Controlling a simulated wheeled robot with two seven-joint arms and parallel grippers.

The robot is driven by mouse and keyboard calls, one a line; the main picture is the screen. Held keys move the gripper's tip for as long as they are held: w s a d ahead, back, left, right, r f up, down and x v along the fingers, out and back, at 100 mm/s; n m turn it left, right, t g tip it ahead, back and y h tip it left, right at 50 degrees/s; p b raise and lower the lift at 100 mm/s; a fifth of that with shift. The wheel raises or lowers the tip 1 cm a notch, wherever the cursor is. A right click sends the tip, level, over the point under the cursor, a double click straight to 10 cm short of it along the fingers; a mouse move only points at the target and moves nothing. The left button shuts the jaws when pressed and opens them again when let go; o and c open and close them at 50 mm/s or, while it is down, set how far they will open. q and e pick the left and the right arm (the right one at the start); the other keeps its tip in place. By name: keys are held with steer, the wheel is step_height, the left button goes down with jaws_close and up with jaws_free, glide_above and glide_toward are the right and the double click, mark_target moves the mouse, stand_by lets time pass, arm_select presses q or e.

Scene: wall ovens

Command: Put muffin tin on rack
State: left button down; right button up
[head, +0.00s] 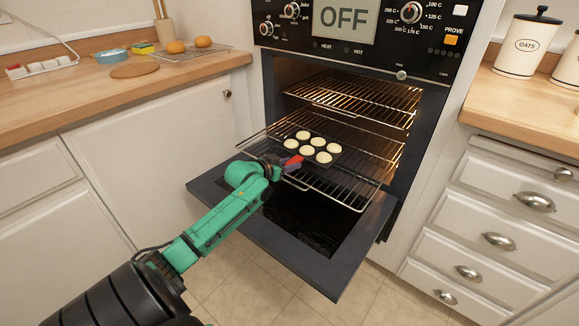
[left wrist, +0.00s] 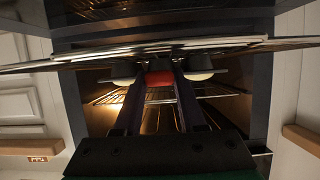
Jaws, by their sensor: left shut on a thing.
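The dark muffin tin (head: 306,158) has several pale round fillings. In the head view it is over the pulled-out middle oven rack (head: 345,190); I cannot tell whether it rests on the rack or is held just above it. My left gripper (head: 292,164) reaches in from the left, over the open oven door, to the tin's near edge. In the left wrist view my two fingers (left wrist: 160,82) are on either side of a red part (left wrist: 160,77) at the tin's edge. The fingers partly hide the tin there. My right gripper is not in view.
The oven door (head: 345,262) is folded down below the rack. An upper rack (head: 360,97) is inside the oven. The display (head: 345,18) reads OFF. Counters flank the oven, with a cooling rack (head: 184,53) on the left and an oats jar (head: 526,45) on the right.

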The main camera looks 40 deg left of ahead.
arm_select(q)
steer(key=shift+c, duration=2.4)
jaws_free()
steer(key=shift+s+r, duration=0.1)
steer(key=shift+s, duration=0.15)
steer(key=p+v, duration=0.3)
steer(key=v, duration=0.8)
steer(key=shift+s+r, duration=0.2)
steer(key=shift+r, duration=0.05)
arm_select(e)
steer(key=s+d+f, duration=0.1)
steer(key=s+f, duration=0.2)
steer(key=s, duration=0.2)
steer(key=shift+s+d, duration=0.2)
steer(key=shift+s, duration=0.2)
arm_select(q)
steer(key=shift+d, duration=0.1)
